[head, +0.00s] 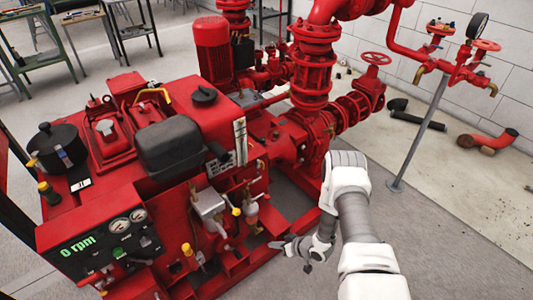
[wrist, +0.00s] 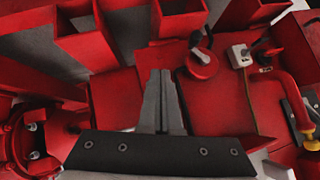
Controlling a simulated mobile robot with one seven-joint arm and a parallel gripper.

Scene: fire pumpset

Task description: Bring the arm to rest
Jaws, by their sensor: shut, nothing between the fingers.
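My white and grey arm reaches in from the bottom right of the head view, bends at the elbow, and drops toward the front of the red pumpset (head: 190,135). My gripper (head: 278,245) is low beside the pumpset's right end, pointing left. In the wrist view my gripper (wrist: 161,75) shows as two grey fingers pressed together with nothing between them. Behind the fingertips is red framework with a round red part (wrist: 202,64) and a small pale box (wrist: 240,55). Whether the fingers touch any red part I cannot tell.
A control panel (head: 110,235) with gauges reads 0 rpm. Red pipework (head: 315,65) rises behind my arm. A grey post (head: 430,130) carries red valves at the right. Black pipe pieces (head: 418,120) lie near the wall. The floor at the lower right (head: 470,240) is clear.

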